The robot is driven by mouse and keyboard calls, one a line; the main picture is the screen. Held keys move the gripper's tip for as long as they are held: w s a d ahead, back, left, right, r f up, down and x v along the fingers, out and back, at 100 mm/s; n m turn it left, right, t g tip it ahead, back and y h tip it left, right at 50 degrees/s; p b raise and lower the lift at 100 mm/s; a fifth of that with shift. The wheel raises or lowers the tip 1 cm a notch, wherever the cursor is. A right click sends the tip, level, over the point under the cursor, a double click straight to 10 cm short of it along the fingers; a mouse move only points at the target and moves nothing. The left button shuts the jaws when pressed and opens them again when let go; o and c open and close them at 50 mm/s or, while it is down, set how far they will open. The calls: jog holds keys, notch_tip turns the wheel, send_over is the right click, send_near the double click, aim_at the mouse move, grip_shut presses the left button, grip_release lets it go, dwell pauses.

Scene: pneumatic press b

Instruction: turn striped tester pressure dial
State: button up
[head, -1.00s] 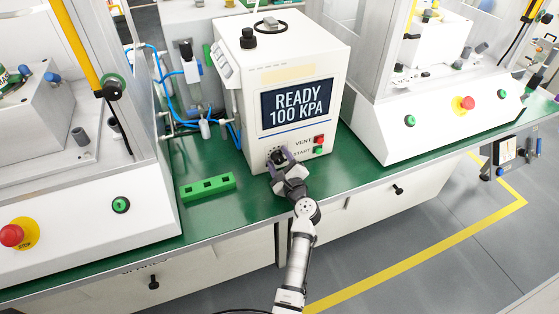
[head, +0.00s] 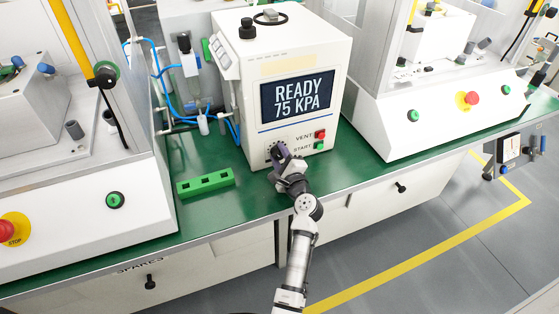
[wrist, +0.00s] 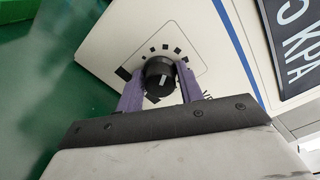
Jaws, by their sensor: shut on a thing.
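The tester (head: 290,65) is a white box on the green bench, and its screen (head: 297,98) reads "READY 75 KPA". Its pressure dial (wrist: 159,77) is a round black knob with a white line, set on the front panel among black scale marks. My gripper (wrist: 160,85) has its purple fingers on both sides of the dial and is shut on it. In the head view my gripper (head: 277,152) is at the lower left of the tester's front and mostly hides the dial.
Red VENT (head: 320,134) and green START (head: 320,146) buttons sit right of the dial. A green block with square holes (head: 205,183) lies on the bench to the left. White machines with red stop buttons (head: 473,98) stand on both sides.

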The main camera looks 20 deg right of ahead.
jog(key=shift+f+n+b, duration=0.1)
jog(key=shift+n+b, duration=0.85)
jog(key=shift+n, duration=0.25)
jog(key=o, duration=1)
jog(key=shift+s, duration=0.1)
jog(key=s+b, duration=0.2)
jog(key=s, duration=1)
jog(key=shift+s+d+b, duration=0.1)
jog(key=shift+d+b, duration=0.1)
jog(key=shift+b, duration=0.1)
jog(key=shift+s, duration=0.75)
